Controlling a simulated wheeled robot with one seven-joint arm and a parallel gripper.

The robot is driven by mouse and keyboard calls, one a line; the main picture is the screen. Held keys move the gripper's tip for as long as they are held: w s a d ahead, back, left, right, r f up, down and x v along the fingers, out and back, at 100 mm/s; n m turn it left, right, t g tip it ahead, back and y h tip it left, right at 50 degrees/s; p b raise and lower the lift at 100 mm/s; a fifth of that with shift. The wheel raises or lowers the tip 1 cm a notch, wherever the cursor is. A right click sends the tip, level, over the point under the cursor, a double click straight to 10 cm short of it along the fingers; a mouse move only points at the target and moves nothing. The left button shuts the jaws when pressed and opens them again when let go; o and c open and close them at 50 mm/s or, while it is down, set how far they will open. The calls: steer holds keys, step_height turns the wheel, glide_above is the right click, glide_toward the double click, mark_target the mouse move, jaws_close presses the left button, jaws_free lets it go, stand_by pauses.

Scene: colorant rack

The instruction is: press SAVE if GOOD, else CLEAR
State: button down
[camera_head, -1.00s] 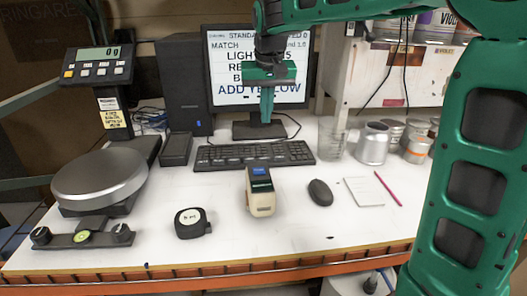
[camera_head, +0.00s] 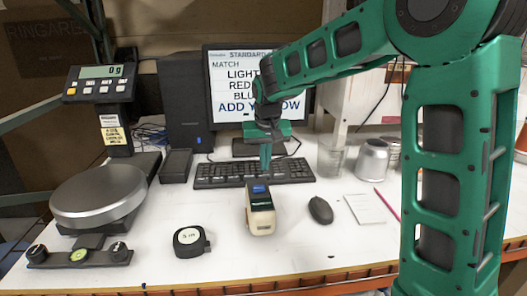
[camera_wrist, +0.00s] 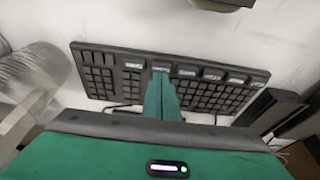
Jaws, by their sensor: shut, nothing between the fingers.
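My gripper (camera_head: 265,166) is shut and empty, pointing down over the black keyboard (camera_head: 225,172). In the wrist view its fingertips (camera_wrist: 160,76) overlap the keyboard (camera_wrist: 97,72) beside the second pale-labelled key from the left (camera_wrist: 160,68). Several labelled keys form a row there, including the leftmost (camera_wrist: 133,66) and the third (camera_wrist: 187,72); their words are too blurred to read. I cannot tell whether the fingertips touch a key.
A beige handheld device (camera_head: 261,221) with a small screen stands in front of the keyboard. A black mouse (camera_head: 320,210), a notepad (camera_head: 366,209) and a clear beaker (camera_head: 330,158) are to its right. A tape measure (camera_head: 190,241) and a scale (camera_head: 98,194) are left.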

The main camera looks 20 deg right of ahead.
mark_target(265, 174)
steer(key=shift+f, duration=1.05)
steer(key=shift+s+f, duration=0.2)
steer(key=shift+f, duration=0.8)
steer(key=shift+w+r, duration=0.1)
steer(key=shift+r, duration=0.35)
steer(key=w+v, duration=0.1)
steer(key=v, duration=1.2)
steer(key=shift+r, duration=0.55)
steer(key=shift+d, duration=0.1)
